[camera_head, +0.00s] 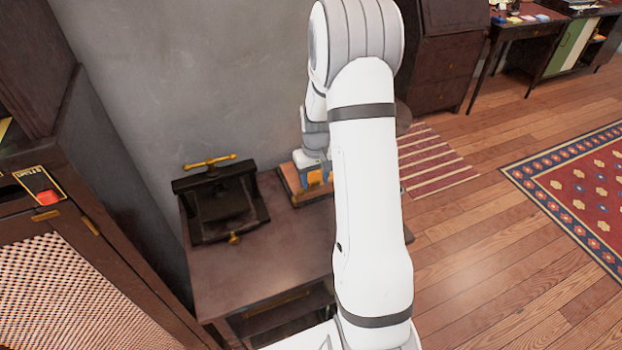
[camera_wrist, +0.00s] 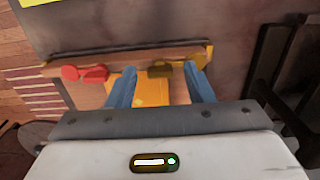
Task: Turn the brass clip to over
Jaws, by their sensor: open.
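The brass clip (camera_wrist: 160,70) shows in the wrist view as a dark, brownish-gold piece on a wooden board (camera_wrist: 60,66). It lies in front of the gap between my fingers, towards the right finger, whose tip overlaps its right part. My gripper (camera_wrist: 161,78) is open, with blue fingers either side of a yellow-orange panel (camera_wrist: 150,92). I cannot tell whether a finger touches the clip. In the head view my gripper (camera_head: 312,165) is over the board (camera_head: 285,178) on the table, and my arm hides much of that area; the clip cannot be made out there.
A red clip-like piece (camera_wrist: 85,73) sits on the board left of my fingers. A dark press with a brass handle (camera_head: 222,205) stands left of the board on the brown table (camera_head: 255,275). A grey wall is behind. The table front is clear.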

